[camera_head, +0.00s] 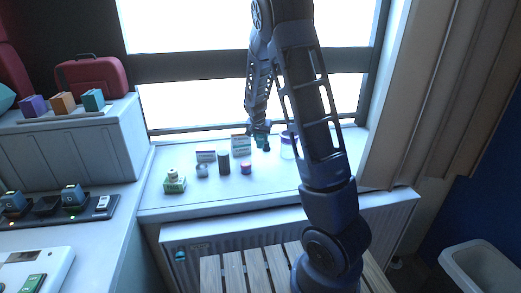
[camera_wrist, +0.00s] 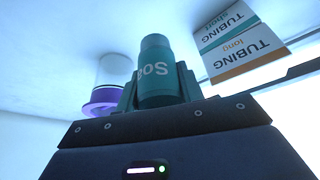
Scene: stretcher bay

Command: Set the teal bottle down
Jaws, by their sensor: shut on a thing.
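The teal bottle (camera_wrist: 155,72) with white lettering is held between the fingers of my gripper (camera_wrist: 158,92) in the wrist view. My gripper is shut on it. In the head view my gripper (camera_head: 260,129) is over the back of the white window sill (camera_head: 245,196), near the window. The bottle shows there as a small teal shape (camera_head: 262,143) under the fingers. I cannot tell whether its base touches the sill.
A white container with a purple band (camera_head: 288,146) stands right of the bottle; tubing boxes (camera_head: 241,145) stand left. A dark cylinder (camera_head: 224,162), small jars (camera_head: 246,168) and a green box (camera_head: 174,184) stand further left. The sill's front right is clear.

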